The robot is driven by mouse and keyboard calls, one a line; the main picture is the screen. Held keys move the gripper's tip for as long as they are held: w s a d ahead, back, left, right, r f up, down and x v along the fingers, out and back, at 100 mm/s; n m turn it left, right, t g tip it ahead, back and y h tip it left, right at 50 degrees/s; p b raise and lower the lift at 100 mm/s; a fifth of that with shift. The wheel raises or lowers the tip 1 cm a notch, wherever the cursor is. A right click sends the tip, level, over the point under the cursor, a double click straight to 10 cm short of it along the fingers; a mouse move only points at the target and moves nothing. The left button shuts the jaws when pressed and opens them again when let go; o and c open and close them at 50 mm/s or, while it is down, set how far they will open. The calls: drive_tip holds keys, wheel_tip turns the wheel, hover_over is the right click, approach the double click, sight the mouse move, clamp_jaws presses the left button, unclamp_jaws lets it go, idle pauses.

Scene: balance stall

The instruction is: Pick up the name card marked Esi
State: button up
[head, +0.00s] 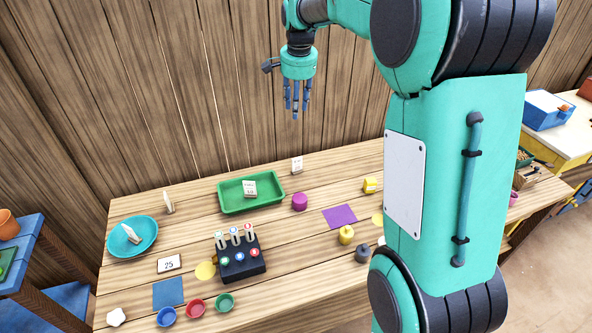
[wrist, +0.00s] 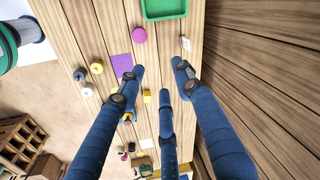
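Several small white cards are in the head view, and I cannot read which one is marked Esi. One card (head: 297,164) stands behind the green tray's right end; it seems to be the white card (wrist: 185,42) in the wrist view. Another card (head: 249,189) is in the green tray (head: 232,209). A third card (head: 131,234) is on the teal plate (head: 146,245), and a fourth (head: 168,204) stands behind that plate. My gripper (head: 296,108) hangs above the table's back edge, fingers down. In the wrist view its fingers (wrist: 160,80) are spread and empty.
A black block (head: 241,267) with slotted tags stands mid-table, near a card reading 25 (head: 169,263). A magenta cylinder (head: 299,202), a yellow block (head: 371,185) and yellow and grey weights are to the right. A wooden wall (head: 200,90) rises behind the table.

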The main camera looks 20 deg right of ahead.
drive_tip(key=w+d+f+m+g, duration=0.1)
drive_tip(key=w+d+f+m, duration=0.25)
drive_tip(key=w+f, duration=0.85)
drive_tip(key=m+g+b, duration=0.1)
drive_tip(key=m, duration=0.1)
hover_over(297, 160)
wheel_tip(297, 160, down, 13)
drive_tip(key=shift+d+f, duration=0.1)
drive_tip(key=shift+d, duration=0.15)
wheel_tip(297, 160, down, 8)
drive_tip(key=b, duration=0.2)
drive_tip(key=shift+f, duration=0.25)
drive_tip(key=shift+f, duration=0.15)
drive_tip(key=shift+a+f+b, duration=0.15)
drive_tip(key=shift+f+b, duration=0.8)
drive_tip(key=shift+f, duration=1.55)
